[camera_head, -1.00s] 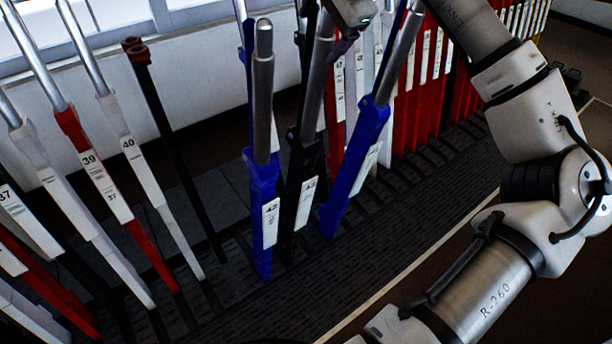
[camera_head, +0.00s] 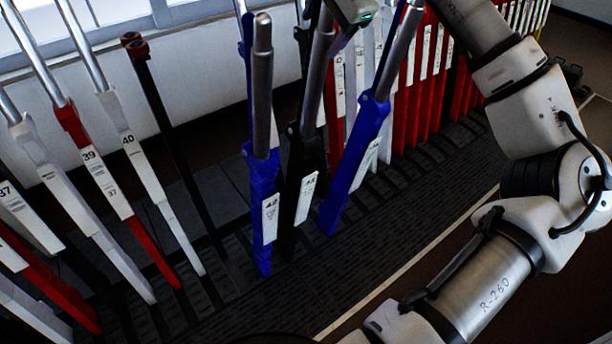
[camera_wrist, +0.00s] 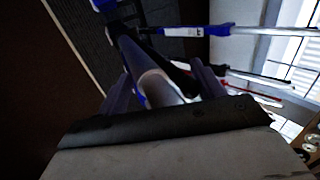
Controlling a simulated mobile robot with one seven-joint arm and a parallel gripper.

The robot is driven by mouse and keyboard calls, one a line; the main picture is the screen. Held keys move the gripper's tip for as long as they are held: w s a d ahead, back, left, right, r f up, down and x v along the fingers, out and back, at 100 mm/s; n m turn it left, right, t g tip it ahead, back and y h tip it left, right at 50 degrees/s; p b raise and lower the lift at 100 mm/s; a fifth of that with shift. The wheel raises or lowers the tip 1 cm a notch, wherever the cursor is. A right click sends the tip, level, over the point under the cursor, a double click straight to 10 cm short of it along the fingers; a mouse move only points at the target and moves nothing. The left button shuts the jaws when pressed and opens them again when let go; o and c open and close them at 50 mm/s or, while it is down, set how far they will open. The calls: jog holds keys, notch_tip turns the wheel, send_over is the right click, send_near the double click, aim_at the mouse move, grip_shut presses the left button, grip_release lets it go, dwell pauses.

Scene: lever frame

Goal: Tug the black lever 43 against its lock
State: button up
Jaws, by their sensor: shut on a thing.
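The black lever 43 (camera_head: 308,160) stands between two blue levers in the head view, with a white label low on its body and a bare metal handle above. My gripper (camera_head: 345,12) is at the top of that handle, partly cut off by the picture's top edge. In the wrist view the metal handle (camera_wrist: 158,88) runs between the two fingers of my gripper (camera_wrist: 163,90), which are shut on it. The exact finger contact is dark and hard to make out. The lever leans much like the right blue one.
The blue lever 42 (camera_head: 262,185) stands close on the left and another blue lever (camera_head: 358,150) close on the right. White lever 40 (camera_head: 140,160) and red lever 39 (camera_head: 100,180) are farther left. Several red levers (camera_head: 425,95) stand behind right. Dark ribbed floor (camera_head: 340,265) lies in front.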

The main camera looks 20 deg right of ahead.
jog(key=shift+o, duration=1.3)
jog(key=shift+w+a+r+t, duration=0.15)
jog(key=shift+w+r, duration=0.15)
jog(key=shift+r, duration=0.1)
jog(key=shift+w+a+r+t, duration=0.1)
jog(key=shift+w+r+t, duration=0.05)
jog(key=shift+w+r, duration=0.2)
jog(key=o, duration=0.8)
jog(key=shift+f, duration=0.25)
jog(key=shift+c, duration=0.3)
jog(key=shift+s, duration=0.1)
jog(key=r+p, duration=0.2)
jog(key=r, duration=0.1)
jog(key=s+r+p, duration=0.1)
jog(key=r+p, duration=0.1)
jog(key=r, duration=0.1)
jog(key=r+p, duration=0.2)
jog(key=p, duration=0.1)
jog(key=shift+s+d+r, duration=0.15)
jog(key=shift+d+r, duration=0.1)
jog(key=shift+r, duration=0.15)
jog(key=shift+s+r, duration=0.1)
jog(key=shift+r, duration=0.05)
jog(key=shift+a, duration=0.1)
